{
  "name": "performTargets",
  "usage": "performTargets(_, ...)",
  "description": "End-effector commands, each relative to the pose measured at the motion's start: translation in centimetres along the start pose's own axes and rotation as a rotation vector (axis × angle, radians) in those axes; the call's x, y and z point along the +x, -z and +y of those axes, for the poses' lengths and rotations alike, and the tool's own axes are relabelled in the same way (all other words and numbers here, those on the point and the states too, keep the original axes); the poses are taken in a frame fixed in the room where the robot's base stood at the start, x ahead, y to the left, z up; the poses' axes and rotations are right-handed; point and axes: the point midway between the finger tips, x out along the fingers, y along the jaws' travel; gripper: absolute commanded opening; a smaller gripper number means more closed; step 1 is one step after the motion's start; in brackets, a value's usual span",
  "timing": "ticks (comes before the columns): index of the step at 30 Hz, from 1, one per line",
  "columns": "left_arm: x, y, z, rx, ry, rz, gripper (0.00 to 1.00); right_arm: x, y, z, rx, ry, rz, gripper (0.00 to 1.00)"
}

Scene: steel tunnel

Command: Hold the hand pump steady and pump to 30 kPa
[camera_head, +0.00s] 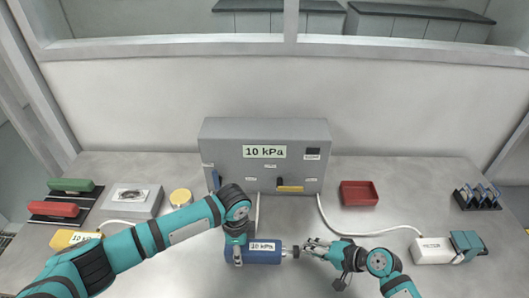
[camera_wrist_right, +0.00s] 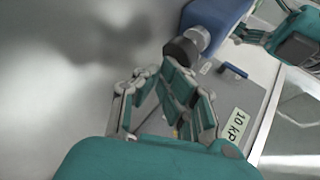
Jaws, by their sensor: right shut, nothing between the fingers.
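The blue hand pump (camera_head: 268,257) lies on its side on the bench with a "10 kPa" label on its body. Its rod and black end knob (camera_head: 296,252) point right; the knob also shows in the right wrist view (camera_wrist_right: 182,50). My left gripper (camera_head: 237,254) is on the pump's left part, a grey finger down its front; the far finger is hidden. My right gripper (camera_head: 309,246) is shut and empty just right of the knob, its fingers also in the wrist view (camera_wrist_right: 166,78). A grey panel box (camera_head: 225,150) behind the pump also reads "10 kPa".
A yellow handle (camera_head: 290,189) sits on the panel's front. A red tray (camera_head: 360,193) stands right of it. A white device (camera_head: 431,251) with a hose stands at right, near a dark rack (camera_head: 476,197). Red (camera_head: 53,209) and green (camera_head: 71,185) cylinders lie at left.

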Motion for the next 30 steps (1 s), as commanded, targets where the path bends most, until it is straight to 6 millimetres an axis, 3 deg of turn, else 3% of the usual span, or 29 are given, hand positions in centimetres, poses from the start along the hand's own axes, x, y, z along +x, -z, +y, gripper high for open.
performTargets(14,0.0,0.2,0.1,0.002,0.000,0.005,0.12,0.3,-0.3,-0.3,0.000,0.004,-0.004,0.00)
performTargets(30,0.0,0.2,0.1,0.003,0.000,0.005,0.12,-1.6,1.1,1.1,0.000,0.003,-0.002,0.00)
